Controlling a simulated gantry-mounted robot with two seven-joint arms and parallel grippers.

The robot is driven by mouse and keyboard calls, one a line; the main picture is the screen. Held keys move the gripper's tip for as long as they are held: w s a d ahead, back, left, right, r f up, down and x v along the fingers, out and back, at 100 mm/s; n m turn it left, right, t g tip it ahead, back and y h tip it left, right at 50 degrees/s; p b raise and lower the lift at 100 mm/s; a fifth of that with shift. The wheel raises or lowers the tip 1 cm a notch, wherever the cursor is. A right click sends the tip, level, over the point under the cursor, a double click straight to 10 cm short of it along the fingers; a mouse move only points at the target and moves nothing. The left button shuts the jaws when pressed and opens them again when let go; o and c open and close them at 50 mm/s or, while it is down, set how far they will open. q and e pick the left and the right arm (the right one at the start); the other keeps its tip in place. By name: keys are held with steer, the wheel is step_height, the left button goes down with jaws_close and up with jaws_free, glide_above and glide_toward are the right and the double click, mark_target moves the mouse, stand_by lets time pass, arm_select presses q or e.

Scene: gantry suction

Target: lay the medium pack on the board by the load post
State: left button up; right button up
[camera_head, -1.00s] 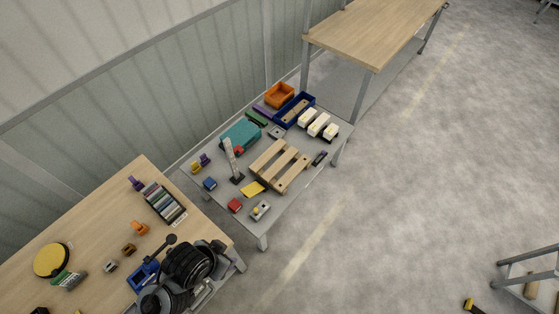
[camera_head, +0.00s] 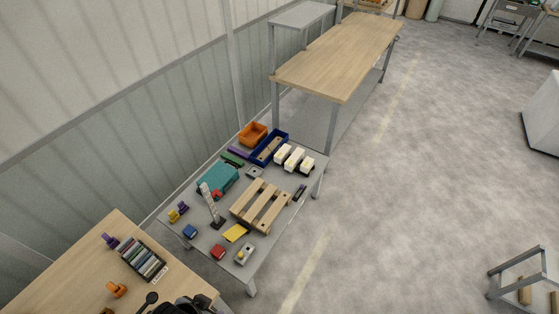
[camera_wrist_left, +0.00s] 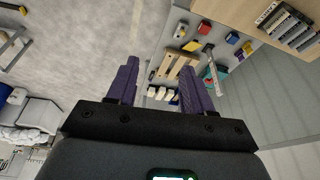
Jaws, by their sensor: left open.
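Three white packs (camera_head: 294,158) stand in a row at the back right of the grey table; I cannot tell which is the medium one. A slatted wooden board (camera_head: 262,206) lies flat in front of them with nothing on it. A pale upright post (camera_head: 207,198) on a dark base stands left of the board. In the left wrist view the board (camera_wrist_left: 172,67), the packs (camera_wrist_left: 161,94) and the post (camera_wrist_left: 214,84) show far off beyond the fingers. My left gripper (camera_wrist_left: 160,86) is open with nothing between its purple fingers. My right gripper is not in view.
The grey table also holds a teal case (camera_head: 218,178), an orange bin (camera_head: 253,134), a blue tray (camera_head: 281,135), a yellow plate (camera_head: 235,232) and a red block (camera_head: 218,252). A wooden bench (camera_head: 65,270) is at lower left. Open floor lies to the right.

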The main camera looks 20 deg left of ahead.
arm_select(q)
steer(key=shift+o, duration=0.3)
steer(key=o, duration=0.7)
steer(key=shift+o, duration=0.2)
steer(key=shift+n, duration=0.3)
